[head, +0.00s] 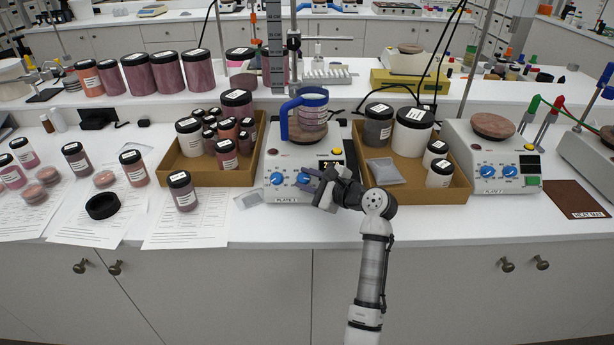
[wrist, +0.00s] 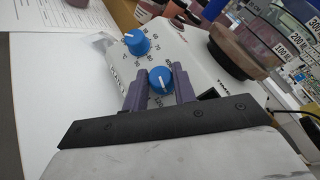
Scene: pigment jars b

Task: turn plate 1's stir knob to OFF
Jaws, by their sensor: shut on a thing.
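Plate 1 (head: 290,197) is a white hot plate with two blue knobs on its front. My gripper (head: 307,180) is at its right-hand knob, mostly covering it in the head view. In the wrist view the two purple fingers of my gripper (wrist: 158,84) are closed around this blue knob (wrist: 161,78), with a white pointer line on its top. The other blue knob (wrist: 137,42) stands free beside it, with a numbered scale around it; it also shows in the head view (head: 277,179). I cannot clearly read the STIR or OFF marks.
A blue-handled beaker (head: 312,112) stands on plate 1's top. A cardboard tray of jars (head: 205,174) is close on the left, another tray (head: 425,190) on the right. Plate 2 (head: 490,180) is farther right.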

